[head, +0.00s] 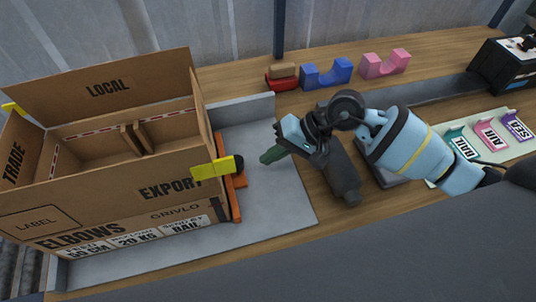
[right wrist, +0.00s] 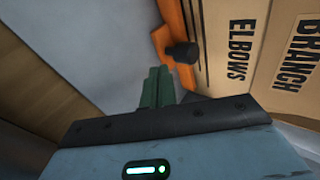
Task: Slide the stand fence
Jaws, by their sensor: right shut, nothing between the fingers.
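The stand fence (head: 234,203) is an orange upright piece along the right side of the large cardboard box (head: 100,195). A black knob (head: 239,164) sticks out from its right face. The right wrist view also shows the orange fence (right wrist: 176,35) and its black knob (right wrist: 185,53) beside the box. My right gripper (head: 266,157) is shut and empty, its green fingers pointing left toward the knob with a gap between them. The fingers also show in the right wrist view (right wrist: 158,88). The grey stand (head: 280,195) lies under the box and fence. My left gripper is not in view.
The box is open, with dividers inside and yellow clips at corners. Blue (head: 327,73) and pink (head: 385,64) cradles and a red block (head: 281,82) stand at the back. A dark muffler (head: 343,175) lies below my right wrist. Coloured labels (head: 490,134) lie at right.

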